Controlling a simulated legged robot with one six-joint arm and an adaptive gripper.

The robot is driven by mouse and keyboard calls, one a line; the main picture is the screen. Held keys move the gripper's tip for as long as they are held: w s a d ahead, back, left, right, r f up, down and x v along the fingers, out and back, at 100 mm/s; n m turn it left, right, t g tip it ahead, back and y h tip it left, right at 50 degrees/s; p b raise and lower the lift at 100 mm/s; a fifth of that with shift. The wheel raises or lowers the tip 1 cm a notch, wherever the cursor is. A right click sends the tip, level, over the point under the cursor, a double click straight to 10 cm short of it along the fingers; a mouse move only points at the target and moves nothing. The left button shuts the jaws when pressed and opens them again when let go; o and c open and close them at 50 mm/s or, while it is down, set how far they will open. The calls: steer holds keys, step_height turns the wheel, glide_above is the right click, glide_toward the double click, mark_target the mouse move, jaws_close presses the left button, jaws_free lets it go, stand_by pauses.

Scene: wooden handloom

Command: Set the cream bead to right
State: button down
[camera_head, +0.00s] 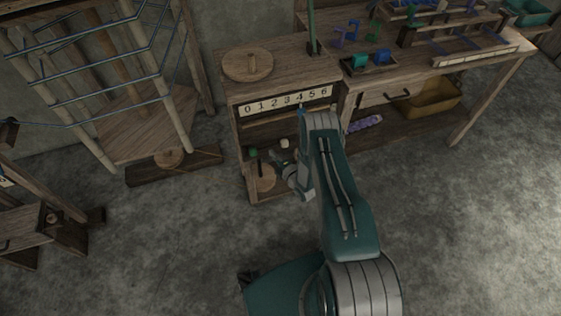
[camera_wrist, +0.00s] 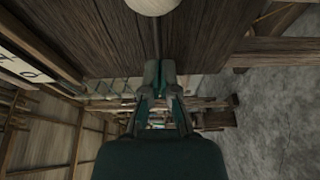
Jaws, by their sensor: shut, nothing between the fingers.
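The cream bead (camera_head: 285,143) sits in the open front of the wooden cabinet, below the number strip. In the wrist view a pale rounded piece, which looks like the cream bead (camera_wrist: 153,6), is cut off by the top edge. A thin dark line runs from it toward my fingertips. My gripper (camera_head: 277,158) is at the cabinet's open front, just below and left of the bead. In the wrist view my gripper (camera_wrist: 159,72) is shut and empty, with a visible space between its tips and the bead.
The number strip (camera_head: 288,101) reads 0 to 6. A green bead (camera_head: 252,153) is left of the cream one. A round wooden lid (camera_head: 248,64) lies on the cabinet top. A workbench (camera_head: 440,62) with small parts stands right. Grey floor (camera_head: 160,250) is open in front.

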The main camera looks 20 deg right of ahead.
mark_target(285, 137)
steer(key=shift+d+x, duration=0.25)
steer(key=shift+x, duration=0.85)
steer(key=shift+d, duration=1.75)
steer(key=d, duration=0.5)
steer(key=shift+d, duration=0.1)
